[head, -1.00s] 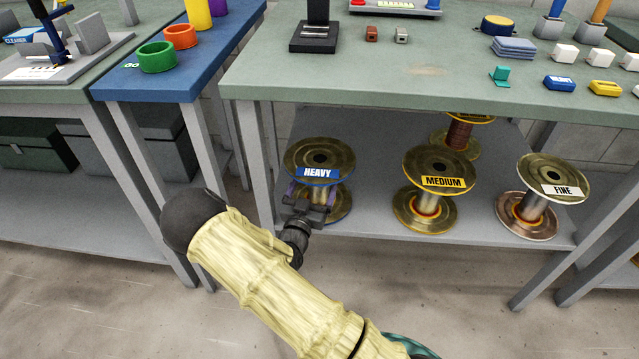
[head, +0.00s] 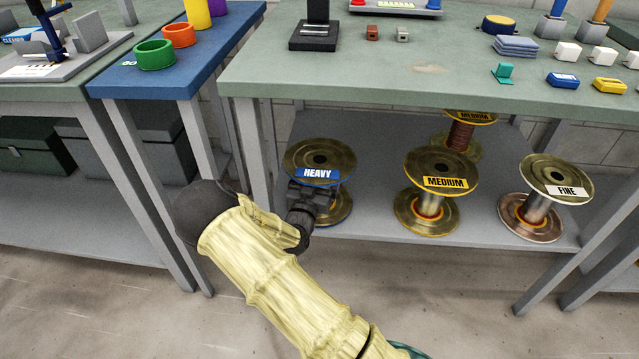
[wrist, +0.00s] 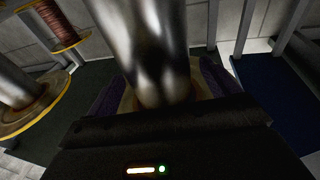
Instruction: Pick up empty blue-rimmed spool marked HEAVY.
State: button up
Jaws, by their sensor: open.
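The blue-rimmed spool marked HEAVY (head: 318,158) stands upright at the left end of the shelf under the green-topped bench. Its core looks bare and metallic in the wrist view (wrist: 150,40). My gripper (head: 308,190) is at the spool's front, under its upper flange. In the wrist view my gripper (wrist: 158,90) is open, with a purple-padded finger on each side of the core. Whether either pad touches the core cannot be told. The fingertips are hidden by the flange and the gripper body in the head view.
A yellow-rimmed MEDIUM spool (head: 437,170) stands to the right. Behind it is another MEDIUM spool (head: 461,140) wound with copper-brown wire. A FINE spool (head: 557,180) stands further right. A bench leg (head: 252,150) is close on the left. The benchtop (head: 400,75) overhangs the shelf (head: 385,222).

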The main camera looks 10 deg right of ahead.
jog(key=c, duration=1.7)
jog(key=shift+r, duration=0.1)
jog(key=shift+c, duration=0.5)
notch_tip(320, 180, up, 10)
jog(key=p, duration=0.4)
